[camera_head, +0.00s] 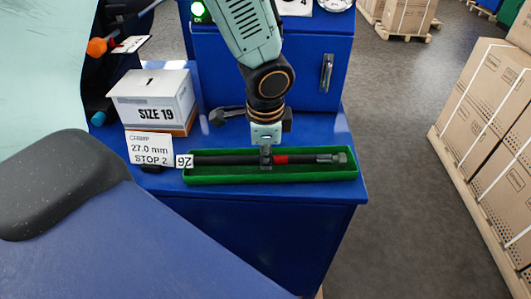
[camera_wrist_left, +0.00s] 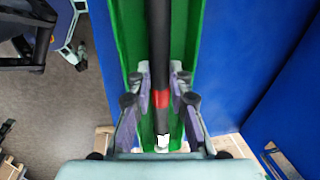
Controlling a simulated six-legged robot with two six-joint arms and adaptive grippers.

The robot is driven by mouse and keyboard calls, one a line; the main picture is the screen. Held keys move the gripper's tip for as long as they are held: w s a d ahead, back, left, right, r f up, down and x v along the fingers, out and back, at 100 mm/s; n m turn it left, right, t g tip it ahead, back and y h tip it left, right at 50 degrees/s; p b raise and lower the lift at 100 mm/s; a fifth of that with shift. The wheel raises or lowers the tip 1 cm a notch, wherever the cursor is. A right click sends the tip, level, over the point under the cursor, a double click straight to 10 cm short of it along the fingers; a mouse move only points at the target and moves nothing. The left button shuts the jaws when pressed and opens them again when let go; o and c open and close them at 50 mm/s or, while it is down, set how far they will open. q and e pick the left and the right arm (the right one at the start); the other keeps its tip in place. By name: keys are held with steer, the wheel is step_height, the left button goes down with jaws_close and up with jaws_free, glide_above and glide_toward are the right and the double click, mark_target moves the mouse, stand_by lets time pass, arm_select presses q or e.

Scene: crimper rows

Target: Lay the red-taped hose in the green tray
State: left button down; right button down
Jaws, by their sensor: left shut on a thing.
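The black hose (camera_head: 228,160) with a band of red tape (camera_head: 281,159) lies lengthwise within the long green tray (camera_head: 270,180). It has a grey fitting at its right end and a white numbered tag (camera_head: 184,161) at its left end. My left gripper (camera_head: 266,160) reaches down from above and is shut on the hose, just left of the red tape. In the left wrist view the hose (camera_wrist_left: 158,30) runs between the two fingers, with the tray wall (camera_wrist_left: 196,30) alongside. I cannot tell whether the hose rests on the tray floor. My right gripper is not in view.
The tray sits along the front of a blue bench (camera_head: 335,130). A white SIZE 19 box (camera_head: 153,100) and a 27.0 mm STOP 2 card (camera_head: 150,148) stand left of it. A blue cabinet (camera_head: 325,70) rises behind. Strapped cartons (camera_head: 490,120) stand on the right.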

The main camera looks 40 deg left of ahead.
arm_select(q)
steer(key=shift+w+f, duration=0.15)
steer(key=shift+f, duration=0.05)
steer(key=shift+f+b, duration=0.25)
steer(key=shift+b, duration=0.1)
steer(key=c, duration=1.4)
jaws_free()
steer(key=shift+o, duration=1.2)
steer(key=shift+r, duration=0.15)
steer(key=shift+r+p, duration=2.95)
steer(key=shift+p, duration=0.1)
steer(key=shift+f, duration=0.1)
